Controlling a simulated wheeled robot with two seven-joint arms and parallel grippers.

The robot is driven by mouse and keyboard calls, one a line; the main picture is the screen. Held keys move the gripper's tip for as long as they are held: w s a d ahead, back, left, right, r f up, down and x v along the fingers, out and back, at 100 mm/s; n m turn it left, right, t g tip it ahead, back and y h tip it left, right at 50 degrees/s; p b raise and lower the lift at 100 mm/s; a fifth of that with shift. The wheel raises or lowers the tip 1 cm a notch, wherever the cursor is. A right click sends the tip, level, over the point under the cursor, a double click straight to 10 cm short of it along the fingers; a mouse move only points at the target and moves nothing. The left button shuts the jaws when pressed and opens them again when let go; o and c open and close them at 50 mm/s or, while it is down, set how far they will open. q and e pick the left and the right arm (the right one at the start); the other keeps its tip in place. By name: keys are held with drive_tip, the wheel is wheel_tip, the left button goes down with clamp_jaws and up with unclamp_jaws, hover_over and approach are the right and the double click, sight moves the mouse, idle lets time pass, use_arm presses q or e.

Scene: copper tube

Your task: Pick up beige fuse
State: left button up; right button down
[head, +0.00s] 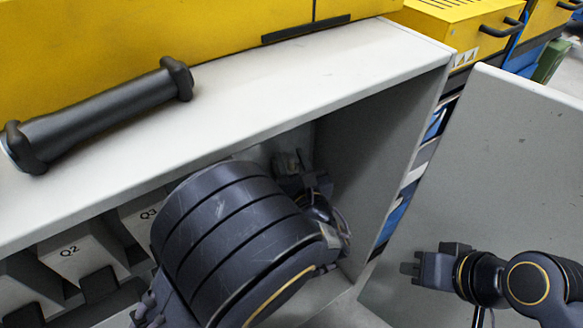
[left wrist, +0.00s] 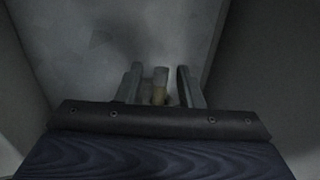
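The beige fuse (left wrist: 159,94) shows in the left wrist view as a small upright piece, beige low down and greyer at its top. My left gripper (left wrist: 159,86) has one finger on each side of it, with a narrow dark gap on both sides. It appears open around the fuse, not touching it. In the head view my left gripper (head: 292,163) is deep in the cabinet, partly hidden by my forearm, and the fuse is hidden there. My right gripper (head: 412,269) is outside, in front of the grey door; its finger gap is unclear.
The grey cabinet (head: 330,75) has a top edge above my left arm and a side wall close on the right. Switches labelled Q2 (head: 70,252) and Q3 stand at left. A dark handle (head: 100,112) is above. The open door (head: 500,170) is at right.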

sight(292, 158)
use_arm(q)
clamp_jaws()
drive_tip(key=shift+r, duration=0.1)
drive_tip(key=shift+r, duration=0.3)
drive_tip(key=r+p, duration=0.1)
drive_tip(key=r, duration=0.2)
drive_tip(key=shift+s+d+r+p, duration=0.1)
drive_tip(key=shift+s+r+p, duration=0.1)
drive_tip(key=shift+s+p, duration=0.15)
drive_tip(key=s+r+p, duration=0.4)
drive_tip(key=s+r, duration=0.4)
drive_tip(key=s, duration=0.5)
drive_tip(key=shift+s+d+r, duration=0.2)
drive_tip(key=shift+d+r, duration=0.15)
drive_tip(key=shift+r, duration=0.05)
